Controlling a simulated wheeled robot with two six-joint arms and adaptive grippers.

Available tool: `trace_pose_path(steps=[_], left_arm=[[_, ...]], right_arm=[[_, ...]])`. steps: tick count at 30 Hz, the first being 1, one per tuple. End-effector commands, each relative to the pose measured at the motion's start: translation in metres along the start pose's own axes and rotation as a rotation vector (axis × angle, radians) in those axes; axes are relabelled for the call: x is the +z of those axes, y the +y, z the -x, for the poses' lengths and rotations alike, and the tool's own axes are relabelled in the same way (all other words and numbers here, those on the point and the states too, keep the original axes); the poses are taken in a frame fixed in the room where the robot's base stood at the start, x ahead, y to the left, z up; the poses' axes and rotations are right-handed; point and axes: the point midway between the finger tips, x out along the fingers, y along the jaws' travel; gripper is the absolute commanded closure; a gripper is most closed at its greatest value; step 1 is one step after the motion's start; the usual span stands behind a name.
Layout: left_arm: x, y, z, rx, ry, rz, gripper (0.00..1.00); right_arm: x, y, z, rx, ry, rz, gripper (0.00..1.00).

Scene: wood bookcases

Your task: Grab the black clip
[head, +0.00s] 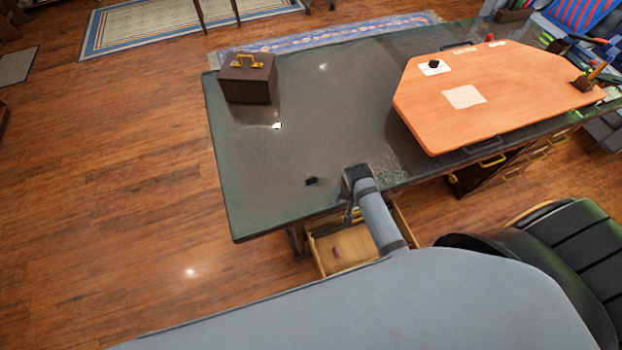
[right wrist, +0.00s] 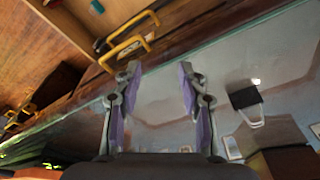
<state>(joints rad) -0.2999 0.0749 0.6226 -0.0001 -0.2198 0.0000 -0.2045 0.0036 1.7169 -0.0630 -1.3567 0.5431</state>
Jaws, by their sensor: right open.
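The black clip (head: 311,181) lies on the dark glossy tabletop near its front edge, in the head view. It also shows in the right wrist view (right wrist: 244,98), with a thin wire loop beside it. My right gripper (head: 349,208) is to the right of the clip and apart from it, at the table's front edge. In the right wrist view its two fingers (right wrist: 160,78) are spread with nothing between them, and the clip is right of the right finger. My left gripper is not in view.
A brown box with a yellow handle (head: 247,78) stands at the table's back left. An orange board (head: 480,105) covers the right part. An open drawer (head: 335,250) with a small red item sits below the front edge. The tabletop around the clip is clear.

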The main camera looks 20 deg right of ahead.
Motion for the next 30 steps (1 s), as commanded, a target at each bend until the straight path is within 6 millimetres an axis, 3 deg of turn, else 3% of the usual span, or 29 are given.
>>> trace_pose_path(steps=[5, 9, 12, 16, 20, 30], left_arm=[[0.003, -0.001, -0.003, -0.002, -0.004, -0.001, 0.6], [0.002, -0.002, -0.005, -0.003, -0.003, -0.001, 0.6], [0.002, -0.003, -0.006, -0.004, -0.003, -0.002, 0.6], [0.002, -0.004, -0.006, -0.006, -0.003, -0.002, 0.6], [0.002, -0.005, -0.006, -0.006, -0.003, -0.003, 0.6], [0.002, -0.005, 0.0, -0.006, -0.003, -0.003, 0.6]], right_arm=[[-0.033, -0.047, 0.023, 0.009, -0.051, -0.339, 0.59], [-0.058, -0.091, 0.056, 0.042, -0.104, -0.662, 0.59], [-0.07, -0.114, 0.079, 0.073, -0.128, -0.842, 0.59], [-0.075, -0.127, 0.095, 0.099, -0.142, -0.959, 0.59], [-0.075, -0.128, 0.095, 0.107, -0.144, -0.979, 0.59], [-0.067, -0.127, 0.047, 0.106, -0.143, -0.977, 0.59]])
